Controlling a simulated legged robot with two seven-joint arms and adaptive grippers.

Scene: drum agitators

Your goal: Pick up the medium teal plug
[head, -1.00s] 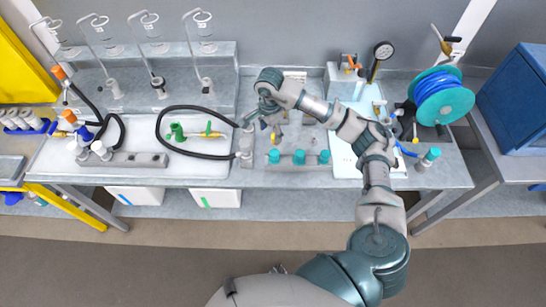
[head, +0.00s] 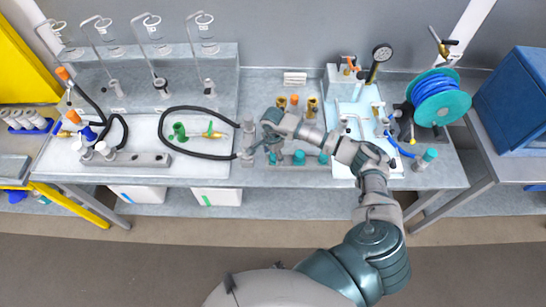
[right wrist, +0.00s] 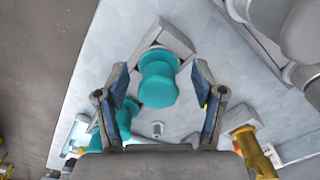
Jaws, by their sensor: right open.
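In the head view, teal plugs stand in a grey rack along the bench's front edge. The middle plug (head: 298,158) and the right one (head: 323,157) show, while my right gripper and arm largely cover the left end of the rack. My right gripper (head: 258,152) is low over that end. In the right wrist view, its open fingers (right wrist: 160,72) are on either side of a teal plug (right wrist: 158,82), with gaps to both sides. Another teal plug (right wrist: 130,108) is partly hidden behind the left finger. I cannot tell the plug sizes. My left gripper is not in view.
Brass fittings (head: 312,106) stand behind the rack; one (right wrist: 256,150) is close to the right finger in the wrist view. A black hose loop (head: 165,130) lies left of the gripper.

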